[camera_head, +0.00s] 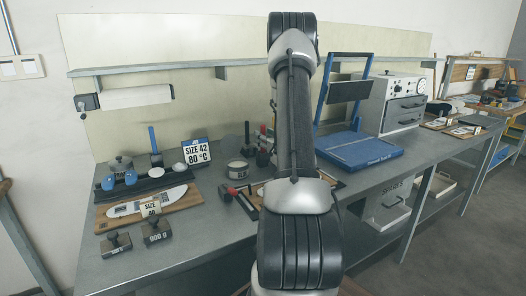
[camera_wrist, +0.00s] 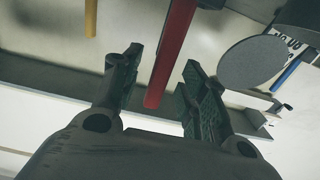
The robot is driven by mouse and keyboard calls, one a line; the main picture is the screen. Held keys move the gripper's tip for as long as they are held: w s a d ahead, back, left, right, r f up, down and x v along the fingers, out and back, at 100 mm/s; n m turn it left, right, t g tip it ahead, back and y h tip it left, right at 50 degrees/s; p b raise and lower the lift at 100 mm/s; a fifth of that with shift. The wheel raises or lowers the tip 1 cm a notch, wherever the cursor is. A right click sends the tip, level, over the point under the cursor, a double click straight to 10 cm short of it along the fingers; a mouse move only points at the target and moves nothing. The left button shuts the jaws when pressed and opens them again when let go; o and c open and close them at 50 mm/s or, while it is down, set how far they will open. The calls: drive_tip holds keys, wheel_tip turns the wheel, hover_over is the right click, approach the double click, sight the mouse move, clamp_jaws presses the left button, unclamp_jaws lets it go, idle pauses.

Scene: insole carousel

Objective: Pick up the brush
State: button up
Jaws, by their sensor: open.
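I cannot pick out the brush for certain in either view. In the wrist view, my gripper (camera_wrist: 155,88) is open, with its two dark fingers apart. A long red bar or handle (camera_wrist: 174,50) reaches down between the fingertips from the top edge; I cannot tell whether it touches them or what it belongs to. In the head view, my arm covers the middle of the bench and my gripper is hidden behind it. Upright handles, some red-topped (camera_head: 263,131), stand just left of my arm.
A yellow bar (camera_wrist: 90,18) and a grey disc (camera_wrist: 252,62) flank the red one. A shelf (camera_head: 160,68) runs behind.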

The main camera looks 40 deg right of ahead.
drive_tip(key=shift+x, duration=0.95)
drive_tip(key=shift+s, duration=0.1)
clamp_jaws()
